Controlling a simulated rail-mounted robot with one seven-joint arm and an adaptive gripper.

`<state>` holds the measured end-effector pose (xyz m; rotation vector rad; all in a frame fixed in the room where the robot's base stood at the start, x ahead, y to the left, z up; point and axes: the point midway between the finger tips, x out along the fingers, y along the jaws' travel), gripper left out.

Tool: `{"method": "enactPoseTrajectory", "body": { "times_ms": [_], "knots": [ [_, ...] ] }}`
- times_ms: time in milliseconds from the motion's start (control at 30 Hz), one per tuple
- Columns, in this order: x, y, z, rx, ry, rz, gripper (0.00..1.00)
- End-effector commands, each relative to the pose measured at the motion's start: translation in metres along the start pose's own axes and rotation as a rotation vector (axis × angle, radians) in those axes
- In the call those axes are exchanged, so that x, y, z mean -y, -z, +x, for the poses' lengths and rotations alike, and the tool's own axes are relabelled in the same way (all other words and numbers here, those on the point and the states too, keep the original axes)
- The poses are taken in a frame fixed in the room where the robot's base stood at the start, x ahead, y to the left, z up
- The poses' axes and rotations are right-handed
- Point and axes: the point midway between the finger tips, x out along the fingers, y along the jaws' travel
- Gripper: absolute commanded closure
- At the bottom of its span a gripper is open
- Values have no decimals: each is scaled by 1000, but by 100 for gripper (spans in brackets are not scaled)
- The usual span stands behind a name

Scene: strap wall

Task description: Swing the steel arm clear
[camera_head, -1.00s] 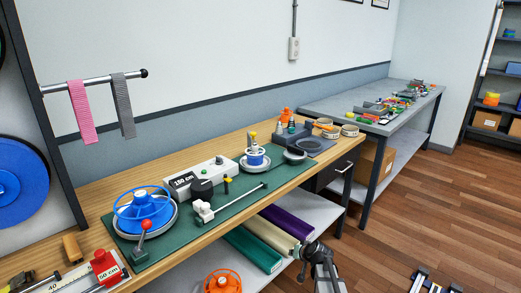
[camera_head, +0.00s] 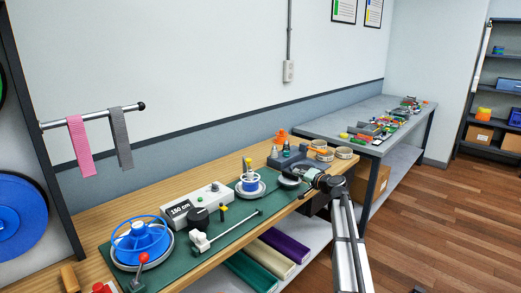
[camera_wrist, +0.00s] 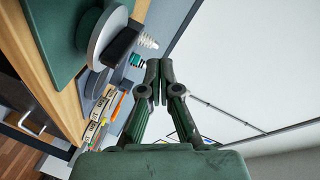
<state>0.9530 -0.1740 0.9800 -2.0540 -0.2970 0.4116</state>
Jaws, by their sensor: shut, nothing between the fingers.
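A slim steel arm (camera_head: 234,227) lies low over the green mat, slanting from a white pivot block (camera_head: 200,242) toward the mat's front right edge. Its free end has a small dark tip. My gripper (camera_head: 303,194) is at the far right end of the mat, beyond that tip and apart from it, near the bench's front edge. In the wrist view its fingers (camera_wrist: 158,82) are together and empty. The steel arm is not recognisable in the wrist view.
On the mat (camera_head: 182,270) stand a blue spoked wheel (camera_head: 140,242), a red-knobbed lever (camera_head: 144,265), a white box reading 150 cm (camera_head: 195,202) and a blue-and-white spool (camera_head: 249,182). Pink (camera_head: 79,147) and grey straps (camera_head: 121,138) hang from a wall rail. A second bench (camera_head: 345,123) stands behind.

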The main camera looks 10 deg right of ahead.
Motion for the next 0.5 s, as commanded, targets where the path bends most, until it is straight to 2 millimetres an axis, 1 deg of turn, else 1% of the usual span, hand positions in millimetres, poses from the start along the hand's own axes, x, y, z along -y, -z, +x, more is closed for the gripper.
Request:
{"method": "enactPoseTrajectory", "body": {
  "times_ms": [33,100,200,333,500],
  "knots": [
    [23,3,6,45,24,52,100],
    [39,-5,12,106,56,123,100],
    [56,-13,18,179,91,206,100],
    [71,-21,22,243,119,278,100],
    [78,-26,23,278,135,315,100]
  ]
}}
